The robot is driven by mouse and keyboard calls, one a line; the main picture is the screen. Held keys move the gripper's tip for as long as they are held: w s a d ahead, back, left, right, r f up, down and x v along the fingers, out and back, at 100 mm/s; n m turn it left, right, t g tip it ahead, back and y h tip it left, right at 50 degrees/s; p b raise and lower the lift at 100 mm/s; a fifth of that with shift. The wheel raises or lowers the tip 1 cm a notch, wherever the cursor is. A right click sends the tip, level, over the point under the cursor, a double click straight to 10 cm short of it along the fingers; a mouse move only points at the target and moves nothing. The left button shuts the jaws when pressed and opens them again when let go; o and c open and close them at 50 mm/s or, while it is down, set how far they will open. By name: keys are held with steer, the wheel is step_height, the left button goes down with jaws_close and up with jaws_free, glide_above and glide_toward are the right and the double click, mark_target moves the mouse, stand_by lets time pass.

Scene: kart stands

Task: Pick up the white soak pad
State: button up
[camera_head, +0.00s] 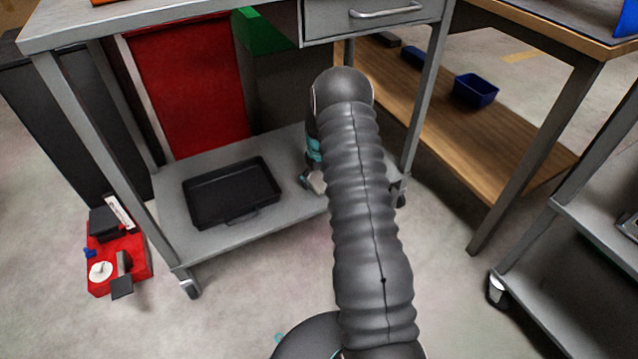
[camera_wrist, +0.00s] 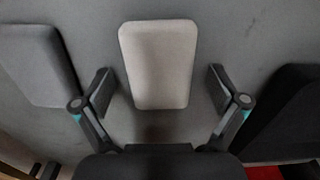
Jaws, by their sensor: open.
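In the wrist view the white soak pad (camera_wrist: 158,62) is a pale block with rounded corners, lying on a grey surface. My gripper (camera_wrist: 160,90) is open, with one finger on each side of the pad's near half. A gap shows between each finger and the pad, so neither seems to touch it. In the head view only a little of my gripper (camera_head: 309,183) shows beside my arm, over the right part of the cart's lower shelf (camera_head: 275,207). The pad is not visible there.
In the head view a black tray (camera_head: 232,190) sits on the lower shelf, left of my gripper. A cart leg (camera_head: 425,85) stands close to my arm's right.

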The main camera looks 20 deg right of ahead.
mark_target(318, 180)
steer(key=c, duration=1)
steer(key=shift+c, duration=0.2)
steer(key=shift+r, duration=0.15)
steer(key=shift+r, duration=0.65)
step_height(318, 180, up, 3)
steer(key=shift+f, duration=0.15)
steer(key=s+d+r+p, duration=0.1)
steer(key=s+d+r, duration=0.3)
steer(key=s, duration=0.7)
step_height(318, 180, up, 3)
steer(key=shift+f, duration=0.1)
